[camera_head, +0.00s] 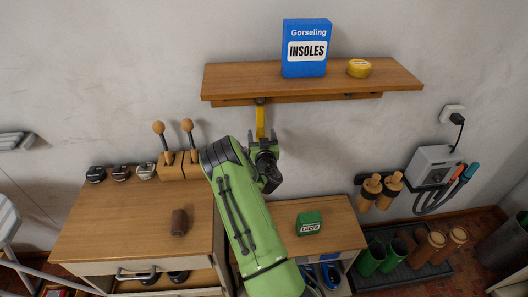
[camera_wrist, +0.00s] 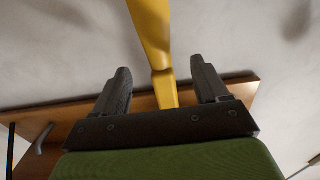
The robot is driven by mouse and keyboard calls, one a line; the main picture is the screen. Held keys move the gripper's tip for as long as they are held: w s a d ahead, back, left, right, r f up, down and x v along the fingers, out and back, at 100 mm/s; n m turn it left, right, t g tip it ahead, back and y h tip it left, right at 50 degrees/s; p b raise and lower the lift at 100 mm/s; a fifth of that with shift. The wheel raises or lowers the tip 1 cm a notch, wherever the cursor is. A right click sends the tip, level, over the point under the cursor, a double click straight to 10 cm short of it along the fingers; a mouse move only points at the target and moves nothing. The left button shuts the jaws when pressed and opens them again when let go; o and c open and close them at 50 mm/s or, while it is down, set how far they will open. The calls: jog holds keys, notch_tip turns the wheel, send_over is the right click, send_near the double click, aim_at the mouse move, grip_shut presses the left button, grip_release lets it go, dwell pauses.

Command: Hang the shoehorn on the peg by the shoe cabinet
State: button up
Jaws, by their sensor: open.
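The yellow shoehorn (camera_head: 260,121) is upright below the wooden wall shelf, its upper end at a dark peg (camera_head: 260,101) under the shelf. Whether it is hooked over that peg is too small to tell. My gripper (camera_head: 263,137) is open at the shoehorn's lower visible part. In the wrist view the shoehorn (camera_wrist: 152,30) runs between the two spread fingers of my gripper (camera_wrist: 160,75), with a visible gap on each side. My gripper hides part of the shoehorn in the head view.
The shelf (camera_head: 225,82) holds a blue insoles box (camera_head: 305,52) and a yellow tin (camera_head: 359,68). Another peg (camera_head: 348,96) is under its right part. Below are a wooden cabinet top (camera_head: 100,225), a brown brush-like item (camera_head: 179,222) and a green tin (camera_head: 309,222).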

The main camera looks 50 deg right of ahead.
jog(key=b+v, duration=1.3)
jog(key=b, duration=0.1)
jog(key=shift+s+a, duration=0.15)
